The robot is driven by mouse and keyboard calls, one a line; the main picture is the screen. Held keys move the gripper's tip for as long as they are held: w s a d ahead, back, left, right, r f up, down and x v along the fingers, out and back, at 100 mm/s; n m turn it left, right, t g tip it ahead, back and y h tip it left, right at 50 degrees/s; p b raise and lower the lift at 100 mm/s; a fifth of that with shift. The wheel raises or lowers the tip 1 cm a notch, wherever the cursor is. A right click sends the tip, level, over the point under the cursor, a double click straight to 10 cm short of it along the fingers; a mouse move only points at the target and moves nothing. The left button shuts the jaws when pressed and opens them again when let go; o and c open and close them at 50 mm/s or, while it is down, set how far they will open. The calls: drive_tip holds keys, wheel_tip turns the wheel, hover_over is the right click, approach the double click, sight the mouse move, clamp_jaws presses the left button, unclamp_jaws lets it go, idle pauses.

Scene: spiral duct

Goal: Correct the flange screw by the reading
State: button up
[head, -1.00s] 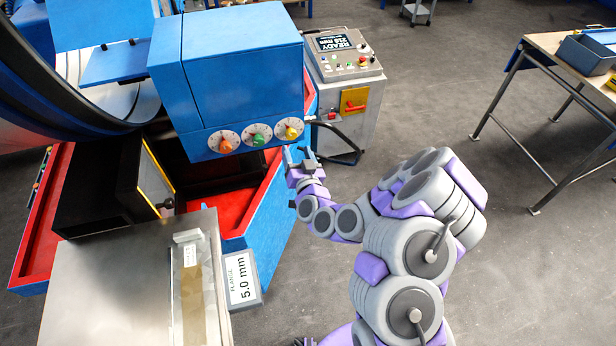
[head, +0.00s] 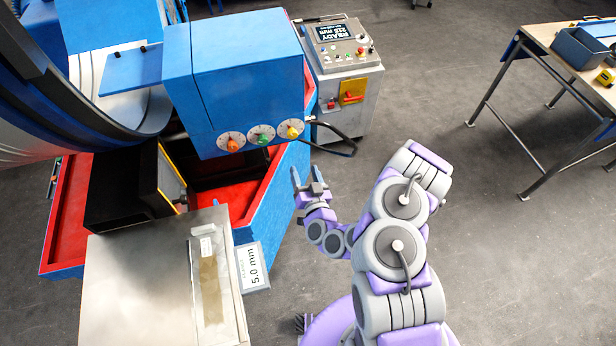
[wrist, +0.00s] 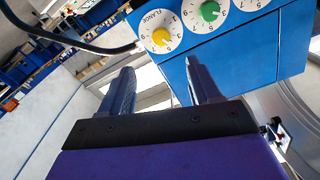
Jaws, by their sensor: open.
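The flange screw knob is yellow (head: 291,132), at the right end of three dials on the blue machine head (head: 235,80). In the wrist view the yellow knob (wrist: 160,38) sits on a white numbered dial marked FLANGE, above the fingertips. The reading plate (head: 253,266) shows 5.0 mm, beside the steel table. My gripper (head: 307,175) is open and empty, below and slightly right of the yellow knob, apart from it. In the wrist view its two fingers (wrist: 160,72) stand apart with nothing between them.
A green knob (head: 261,136) and an orange knob (head: 232,143) sit left of the yellow one. A control box (head: 342,60) with a lit screen stands behind, with a black cable (head: 345,147). A workbench (head: 560,60) stands far right. The floor between is clear.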

drive_tip(key=shift+p+v, duration=0.9)
drive_tip(key=shift+v, duration=0.75)
drive_tip(key=a+f+n+g+y+b, duration=0.1)
drive_tip(key=a+n+g+y+b, duration=0.3)
drive_tip(key=a+n+g+b, duration=0.35)
drive_tip(key=s+d+r+m+g+h+b, duration=0.1)
drive_tip(key=s+d+r+g+h+b, duration=0.1)
drive_tip(key=s+d+r+g+h, duration=0.5)
drive_tip(key=s+d+m+g+h+b, duration=0.1)
drive_tip(key=s+d+b, duration=0.3)
drive_tip(key=d, duration=0.8)
drive_tip(key=s+d+r+m+g+b, duration=0.1)
drive_tip(key=s+r, duration=0.1)
drive_tip(key=s, duration=0.5)
drive_tip(key=s+d+r+m+g, duration=0.1)
drive_tip(key=s+r+m, duration=0.1)
drive_tip(key=s, duration=0.5)
drive_tip(key=s+r+m+g+h+b, duration=0.1)
drive_tip(key=s+r+m, duration=0.1)
drive_tip(key=s, duration=0.5)
drive_tip(key=shift+s+d+r+g+b, duration=0.3)
drive_tip(key=shift+d+r+g, duration=0.1)
drive_tip(key=shift+r, duration=0.35)
